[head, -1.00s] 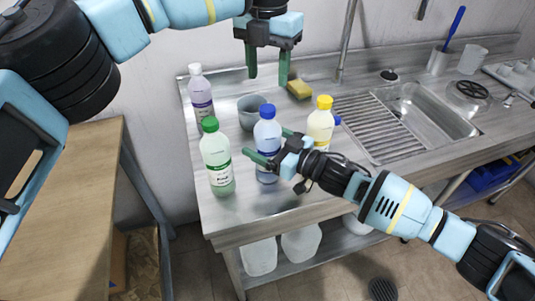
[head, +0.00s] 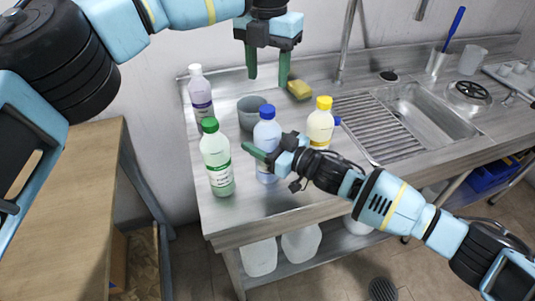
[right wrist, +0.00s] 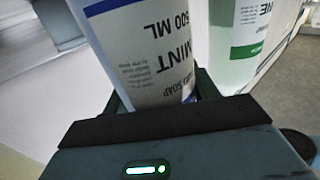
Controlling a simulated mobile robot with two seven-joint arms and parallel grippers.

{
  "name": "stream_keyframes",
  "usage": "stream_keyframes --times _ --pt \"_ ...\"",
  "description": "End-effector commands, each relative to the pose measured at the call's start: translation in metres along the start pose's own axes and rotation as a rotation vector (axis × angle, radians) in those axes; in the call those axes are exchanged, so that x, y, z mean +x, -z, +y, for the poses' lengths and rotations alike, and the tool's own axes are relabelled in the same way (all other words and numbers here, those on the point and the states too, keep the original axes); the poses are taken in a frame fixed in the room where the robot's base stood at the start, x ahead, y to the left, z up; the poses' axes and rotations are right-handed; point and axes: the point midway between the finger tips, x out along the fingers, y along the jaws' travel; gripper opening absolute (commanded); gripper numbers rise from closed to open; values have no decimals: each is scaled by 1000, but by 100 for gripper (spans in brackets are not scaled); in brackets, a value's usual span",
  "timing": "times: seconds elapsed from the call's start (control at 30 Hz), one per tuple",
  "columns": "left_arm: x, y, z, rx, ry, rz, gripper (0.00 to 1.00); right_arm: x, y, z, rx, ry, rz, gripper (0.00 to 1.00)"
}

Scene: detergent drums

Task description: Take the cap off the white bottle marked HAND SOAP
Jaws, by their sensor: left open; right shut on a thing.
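The blue-capped bottle (head: 266,132), pale blue-white, stands upright on the steel counter, its blue cap (head: 267,112) on. In the right wrist view its label (right wrist: 165,65) shows "MINT", "500 ML" and a partly cut-off line ending in "SOAP". My right gripper (head: 268,156) is shut on this bottle's body, below the cap. In the right wrist view the bottle stands between the fingers, and its cap is out of frame. My left gripper (head: 268,78) is open and empty, pointing down above the back of the counter, apart from the bottles.
A green-capped bottle (head: 217,160) stands close left of the held bottle. A white-capped lavender bottle (head: 201,100) and a grey cup (head: 248,117) are behind. A yellow-capped bottle (head: 320,125) stands to the right, near the sink (head: 425,112). A yellow sponge (head: 299,90) lies at the back.

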Motion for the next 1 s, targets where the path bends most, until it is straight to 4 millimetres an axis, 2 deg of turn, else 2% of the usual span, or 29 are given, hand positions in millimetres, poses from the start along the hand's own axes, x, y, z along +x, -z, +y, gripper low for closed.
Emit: stream_keyframes --times 0.03,0.1,0.27,1.0 --pt "0 0 0 2 0 0 49 0 0 0 0 0 0 10" --pt "0 0 0 16 0 0 49 0 0 0 0 0 0 1" --pt "0 0 0 134 0 0 49 0 0 0 0 0 -1 0" --pt "0 0 -1 1320 -1 0 49 0 0 0 0 0 -1 0"
